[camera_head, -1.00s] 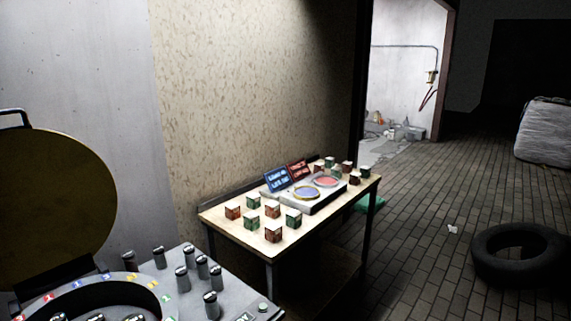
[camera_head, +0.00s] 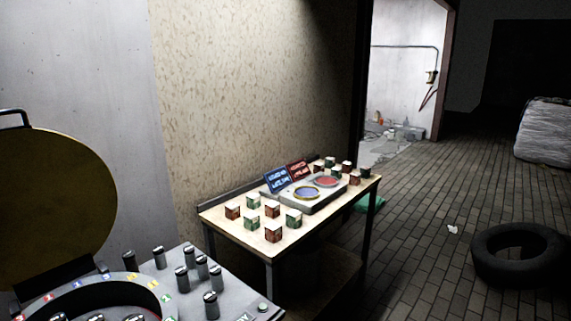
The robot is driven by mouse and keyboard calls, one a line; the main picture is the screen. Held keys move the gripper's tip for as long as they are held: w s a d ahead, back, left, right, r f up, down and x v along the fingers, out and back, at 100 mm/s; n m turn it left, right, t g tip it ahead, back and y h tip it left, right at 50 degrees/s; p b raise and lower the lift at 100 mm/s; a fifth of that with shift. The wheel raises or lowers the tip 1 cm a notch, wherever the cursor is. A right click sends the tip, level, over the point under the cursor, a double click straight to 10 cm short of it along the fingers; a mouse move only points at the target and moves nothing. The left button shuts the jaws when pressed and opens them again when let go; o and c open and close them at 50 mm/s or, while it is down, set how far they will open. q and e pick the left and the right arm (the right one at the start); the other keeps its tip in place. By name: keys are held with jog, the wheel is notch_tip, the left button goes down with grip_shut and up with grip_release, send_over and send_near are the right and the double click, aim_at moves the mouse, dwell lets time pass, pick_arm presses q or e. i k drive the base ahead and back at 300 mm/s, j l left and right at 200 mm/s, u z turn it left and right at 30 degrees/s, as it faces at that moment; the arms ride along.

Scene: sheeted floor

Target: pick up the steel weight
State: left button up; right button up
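Several small dark cylinders with bright metal tops stand on a grey machine (camera_head: 235,291) at the lower left; one cylinder (camera_head: 211,304) is near its front edge. They may be steel weights, but I cannot tell which one is meant. More cylinders sit in and around the machine's round well, cut off by the bottom edge. A large round yellowish lid (camera_head: 55,205) stands open behind the well. Neither of my grippers is in view.
A wooden table (camera_head: 238,236) by the wall holds several small red and green boxes, a two-dish device (camera_head: 310,199), a blue sign (camera_head: 290,179) and a red sign (camera_head: 299,171).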

aim_at(189, 251)
jog(key=u, duration=1.35)
jog(key=i+l+u, duration=0.1)
jog(key=l+u, duration=0.2)
jog(key=u, duration=0.15)
jog(key=l+u, duration=0.65)
jog(key=u, duration=0.2)
jog(key=l+u, duration=0.45)
jog(key=k+j, duration=0.05)
jog(key=j, duration=0.1)
